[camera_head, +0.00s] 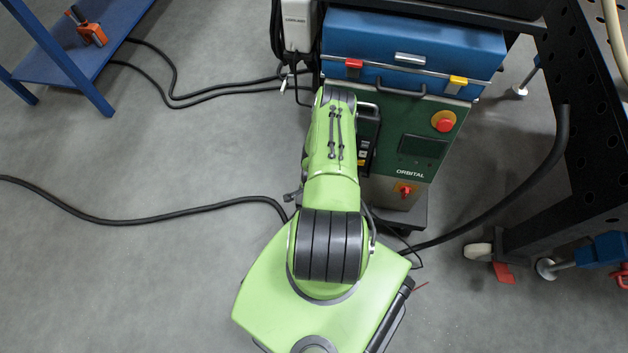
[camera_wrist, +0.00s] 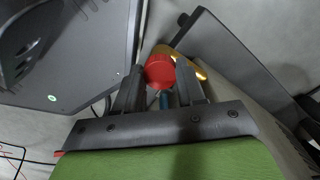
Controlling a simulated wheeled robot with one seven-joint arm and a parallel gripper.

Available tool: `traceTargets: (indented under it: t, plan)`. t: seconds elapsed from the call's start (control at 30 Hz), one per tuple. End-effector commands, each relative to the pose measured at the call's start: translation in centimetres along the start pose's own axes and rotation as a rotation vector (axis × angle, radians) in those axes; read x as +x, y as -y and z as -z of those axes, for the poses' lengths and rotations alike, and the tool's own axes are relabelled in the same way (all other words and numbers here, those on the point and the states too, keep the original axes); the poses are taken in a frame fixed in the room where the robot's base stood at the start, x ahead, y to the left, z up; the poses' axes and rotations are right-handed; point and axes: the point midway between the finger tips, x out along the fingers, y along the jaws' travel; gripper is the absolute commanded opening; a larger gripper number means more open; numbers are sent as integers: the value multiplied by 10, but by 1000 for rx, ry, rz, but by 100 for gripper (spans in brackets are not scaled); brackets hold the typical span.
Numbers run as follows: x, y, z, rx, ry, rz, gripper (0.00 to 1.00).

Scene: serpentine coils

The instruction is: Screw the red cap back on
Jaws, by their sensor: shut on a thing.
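In the wrist view the round red cap (camera_wrist: 159,70) sits between the tips of my gripper's two dark fingers (camera_wrist: 158,76). My gripper is shut on it. A small blue part shows below the cap between the fingers; I cannot tell what it belongs to. Whether the cap is touching a threaded neck is hidden. In the head view my green arm reaches up the picture beside the green ORBITAL machine (camera_head: 415,174), and neither my gripper nor the cap can be made out there.
A blue case (camera_head: 410,45) lies on the machine. A black perforated frame (camera_head: 590,130) stands at the right, a blue shelf (camera_head: 90,60) with an orange tool at the upper left. Black cables (camera_head: 130,217) cross the floor. The lower left floor is otherwise clear.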

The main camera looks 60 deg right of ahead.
Motion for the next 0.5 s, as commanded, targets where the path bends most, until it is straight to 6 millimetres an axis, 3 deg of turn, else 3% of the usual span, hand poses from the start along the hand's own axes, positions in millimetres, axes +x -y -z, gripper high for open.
traceTargets:
  t: [0.5]
  plan:
    - [8, -1, 1, -1, -1, -1, 6]
